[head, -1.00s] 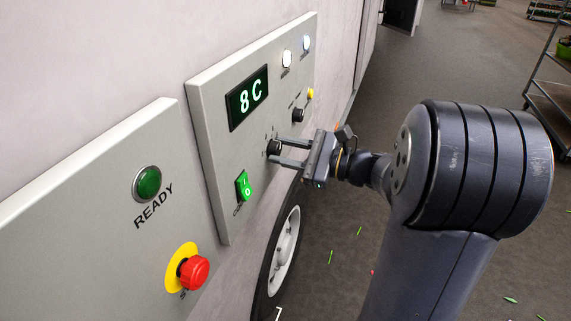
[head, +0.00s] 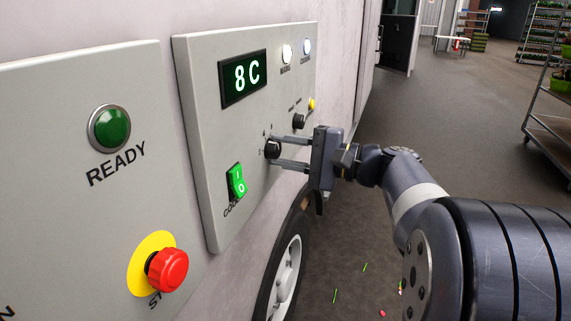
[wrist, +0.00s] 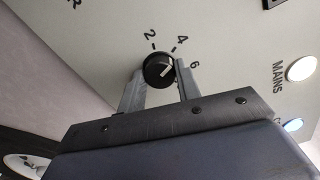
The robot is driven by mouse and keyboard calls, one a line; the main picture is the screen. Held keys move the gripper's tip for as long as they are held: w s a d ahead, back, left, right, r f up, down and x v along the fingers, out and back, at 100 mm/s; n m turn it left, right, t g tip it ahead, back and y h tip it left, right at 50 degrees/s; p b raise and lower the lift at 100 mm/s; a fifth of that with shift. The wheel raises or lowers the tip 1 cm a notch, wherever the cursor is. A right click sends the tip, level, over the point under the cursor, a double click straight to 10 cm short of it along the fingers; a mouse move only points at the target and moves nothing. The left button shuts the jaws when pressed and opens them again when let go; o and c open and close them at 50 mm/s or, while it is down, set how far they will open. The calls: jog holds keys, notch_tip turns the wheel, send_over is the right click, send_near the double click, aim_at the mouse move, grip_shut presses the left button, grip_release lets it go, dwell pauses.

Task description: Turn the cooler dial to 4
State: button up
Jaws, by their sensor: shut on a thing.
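The cooler dial (head: 273,149) is a small black knob on the grey control panel, below the green 8 C display (head: 244,78). It also shows in the wrist view (wrist: 157,72), with the numbers 2, 4 and 6 printed around its upper and right side. Its white pointer mark slants up and right, towards the side of 4 and 6; I cannot tell its exact setting. My gripper (head: 275,151) is shut on the dial, with one finger on either side of it. In the wrist view my gripper (wrist: 159,82) hides the panel below the dial.
A lit green rocker switch (head: 237,181) sits below the dial. Another black knob (head: 299,121) and a yellow button (head: 312,104) are close by on the right. A red stop button (head: 167,269) is on the nearer panel. Floor to the right is mostly open.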

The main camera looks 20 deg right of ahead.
jog(key=shift+n+b, duration=0.35)
jog(key=shift+n, duration=0.05)
jog(key=o, duration=1)
jog(key=v, duration=1.1)
jog(key=shift+p, duration=0.3)
jog(key=shift+w+a, duration=0.1)
jog(key=x, duration=1)
jog(key=shift+w+a+b, duration=0.2)
jog(key=shift+a+b, duration=0.1)
jog(key=shift+d, duration=0.15)
